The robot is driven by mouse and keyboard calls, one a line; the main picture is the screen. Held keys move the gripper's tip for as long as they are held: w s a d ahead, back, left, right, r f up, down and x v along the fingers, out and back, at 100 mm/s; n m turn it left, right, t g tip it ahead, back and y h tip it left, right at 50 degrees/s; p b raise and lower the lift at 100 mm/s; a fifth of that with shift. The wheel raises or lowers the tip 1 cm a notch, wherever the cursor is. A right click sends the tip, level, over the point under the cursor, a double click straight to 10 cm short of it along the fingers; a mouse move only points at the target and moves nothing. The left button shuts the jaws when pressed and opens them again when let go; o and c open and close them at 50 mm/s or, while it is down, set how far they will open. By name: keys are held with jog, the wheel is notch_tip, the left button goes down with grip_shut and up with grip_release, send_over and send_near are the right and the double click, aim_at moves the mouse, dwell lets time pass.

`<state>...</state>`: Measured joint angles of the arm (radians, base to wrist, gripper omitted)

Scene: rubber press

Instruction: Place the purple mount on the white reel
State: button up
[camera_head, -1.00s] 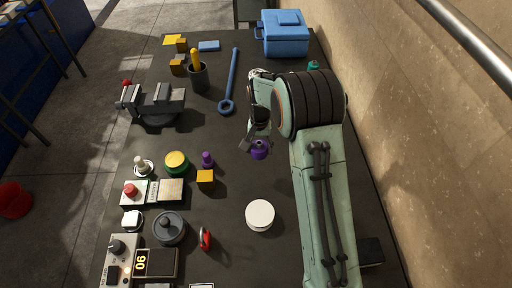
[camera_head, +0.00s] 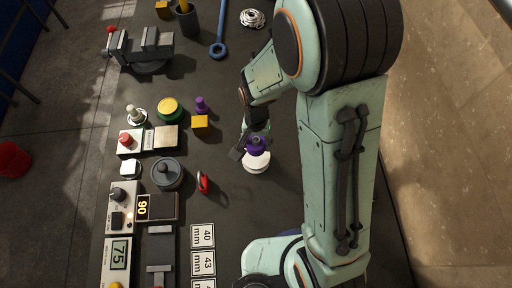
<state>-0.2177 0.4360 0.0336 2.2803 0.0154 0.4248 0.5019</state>
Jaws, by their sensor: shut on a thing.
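The purple mount (camera_head: 257,144) is a short round purple piece with a dark top, held at my gripper's fingertips. My gripper (camera_head: 247,147) is shut on it, with its dark fingers at the mount's left side. The white reel (camera_head: 257,164) is a round white disc on the dark table. The mount appears over the reel's upper part and hides some of it. I cannot tell whether the two touch or a gap remains between them.
Size cards (camera_head: 203,236) lie below. My arm covers the right side.

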aim_at(256, 151)
jog(key=shift+f, duration=2.15)
jog(key=shift+f, duration=0.1)
jog(key=o, duration=1.2)
jog(key=shift+o, duration=0.2)
